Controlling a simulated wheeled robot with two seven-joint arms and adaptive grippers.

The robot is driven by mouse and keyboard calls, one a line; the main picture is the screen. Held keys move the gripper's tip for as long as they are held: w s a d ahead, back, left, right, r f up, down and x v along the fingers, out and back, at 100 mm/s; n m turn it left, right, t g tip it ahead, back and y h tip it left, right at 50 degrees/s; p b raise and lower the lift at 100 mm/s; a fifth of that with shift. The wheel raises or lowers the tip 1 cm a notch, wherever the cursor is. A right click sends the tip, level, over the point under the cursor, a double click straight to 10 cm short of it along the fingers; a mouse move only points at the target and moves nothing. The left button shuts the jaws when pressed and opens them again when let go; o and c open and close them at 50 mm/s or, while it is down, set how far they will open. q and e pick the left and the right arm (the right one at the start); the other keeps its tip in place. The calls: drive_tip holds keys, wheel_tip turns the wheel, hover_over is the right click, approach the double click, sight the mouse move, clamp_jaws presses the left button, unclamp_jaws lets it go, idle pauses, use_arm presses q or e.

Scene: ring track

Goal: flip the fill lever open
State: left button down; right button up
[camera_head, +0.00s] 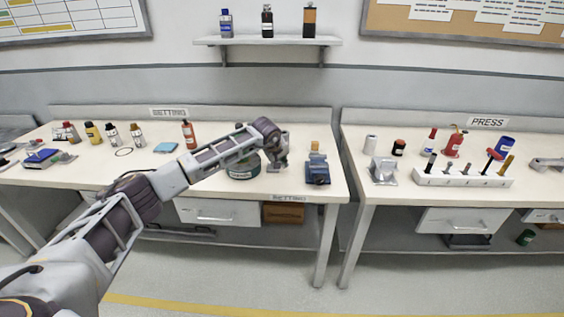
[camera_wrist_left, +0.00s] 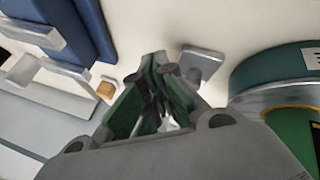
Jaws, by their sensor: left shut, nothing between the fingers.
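My left gripper (camera_head: 279,163) is shut and empty over the right part of the setting bench, between a dark green round drum (camera_head: 243,172) and a blue device (camera_head: 317,172) with an amber top. In the left wrist view its green-padded fingers (camera_wrist_left: 157,66) are together. A small grey flat-ended piece (camera_wrist_left: 203,63) is just right of the fingertips; I cannot tell if they touch or whether this is the fill lever. The drum (camera_wrist_left: 285,72) is at the right and the blue device (camera_wrist_left: 92,28) at the upper left. My arm covers part of the drum in the head view.
The setting bench (camera_head: 82,173) holds several small bottles and a red bottle (camera_head: 189,134) behind my arm. The press bench (camera_head: 365,190), with a white rack (camera_head: 460,178) of tools, stands to the right across a gap. A wall shelf (camera_head: 268,41) holds bottles.

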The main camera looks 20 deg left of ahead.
drive_tip(key=shift+w+a, duration=0.1)
drive_tip(key=shift+a, duration=0.55)
drive_tip(key=shift+d, duration=0.25)
drive_tip(key=shift+d, duration=0.4)
use_arm(q)
drive_tip(key=shift+r, duration=0.1)
